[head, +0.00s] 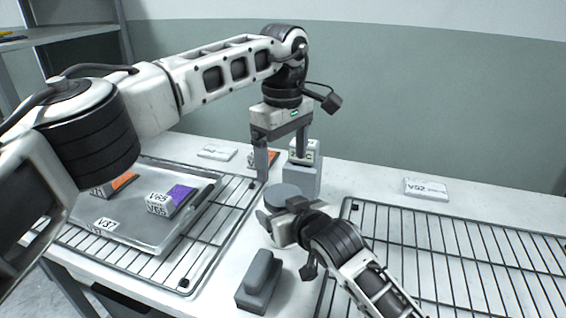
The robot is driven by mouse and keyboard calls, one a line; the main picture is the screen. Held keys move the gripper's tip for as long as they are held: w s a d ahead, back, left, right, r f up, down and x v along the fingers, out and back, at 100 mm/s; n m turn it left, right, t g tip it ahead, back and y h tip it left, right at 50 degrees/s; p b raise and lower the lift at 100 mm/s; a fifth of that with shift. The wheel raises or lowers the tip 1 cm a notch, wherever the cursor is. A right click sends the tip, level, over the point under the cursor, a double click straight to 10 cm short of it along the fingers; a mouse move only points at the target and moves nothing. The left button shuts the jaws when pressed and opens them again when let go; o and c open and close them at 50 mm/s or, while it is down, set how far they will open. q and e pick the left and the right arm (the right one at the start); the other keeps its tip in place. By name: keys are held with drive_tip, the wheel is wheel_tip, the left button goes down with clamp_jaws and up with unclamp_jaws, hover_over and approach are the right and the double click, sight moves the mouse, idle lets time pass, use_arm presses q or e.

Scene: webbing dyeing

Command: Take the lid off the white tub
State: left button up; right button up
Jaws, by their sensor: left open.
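A round grey disc, which looks like the tub's lid (283,192), sits in the middle of the table. The tub's body below it is mostly hidden by my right gripper. My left gripper (281,166) points down above and behind the lid, with its fingers spread apart and nothing visible between them. My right gripper (288,222) comes in from the front right and is at the tub's near side, just below the lid. Its fingertips are partly hidden, so I cannot tell whether it grips the tub.
A grey-white block (305,183) stands just behind the lid. A dark grey block with a raised top (260,281) is in front. A metal tray (150,233) with labelled boxes is on the left, and a wire rack (460,245) on the right. A white packet (426,189) lies behind the rack.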

sight(283, 195)
use_arm(q)
wheel_tip(283, 195, down, 8)
drive_tip(key=shift+r, duration=0.25)
drive_tip(key=c, duration=1)
drive_tip(key=n, duration=0.3)
drive_tip(key=o, duration=1.1)
